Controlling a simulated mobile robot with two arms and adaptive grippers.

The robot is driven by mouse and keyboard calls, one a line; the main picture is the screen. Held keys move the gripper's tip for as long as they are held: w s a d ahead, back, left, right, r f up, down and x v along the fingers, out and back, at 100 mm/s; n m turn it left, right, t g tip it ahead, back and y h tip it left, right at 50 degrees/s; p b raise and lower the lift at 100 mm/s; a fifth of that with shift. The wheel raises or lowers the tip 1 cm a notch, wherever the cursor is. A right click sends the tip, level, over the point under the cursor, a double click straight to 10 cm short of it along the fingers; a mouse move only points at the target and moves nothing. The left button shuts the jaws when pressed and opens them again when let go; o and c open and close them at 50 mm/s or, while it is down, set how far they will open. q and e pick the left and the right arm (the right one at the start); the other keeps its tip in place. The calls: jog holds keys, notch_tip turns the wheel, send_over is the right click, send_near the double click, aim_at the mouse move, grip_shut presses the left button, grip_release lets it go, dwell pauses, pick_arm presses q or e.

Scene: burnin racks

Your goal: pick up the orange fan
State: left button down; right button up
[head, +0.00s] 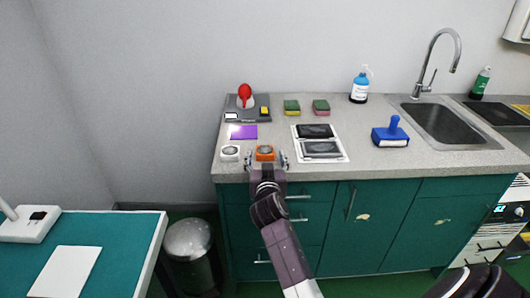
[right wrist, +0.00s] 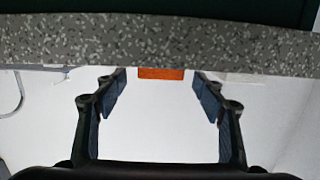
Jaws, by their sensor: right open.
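The orange fan (head: 264,149) is a small square block with a dark round middle. It sits near the front edge of the grey speckled counter (head: 372,157). My right gripper (head: 266,158) is open at the counter's front edge, with one finger to each side of the fan in the head view. In the right wrist view the fan (right wrist: 161,73) shows as an orange strip past the counter edge, centred in the gap between the open fingertips (right wrist: 159,80). The fingers do not appear to touch it. Most of the fan is hidden there. My left gripper is not in view.
A white fan (head: 230,153) stands close on the left. A purple box (head: 243,132) and a dark stand with a red knob (head: 245,91) are behind. A white tray (head: 341,157) with dark devices is on the right.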

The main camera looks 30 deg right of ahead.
aim_at(265, 150)
jog(key=shift+x, duration=2.4)
jog(key=shift+a, duration=0.1)
jog(key=shift+c, duration=0.5)
jog(key=shift+f, duration=0.1)
jog(key=c, duration=1)
jog(key=shift+c, duration=0.7)
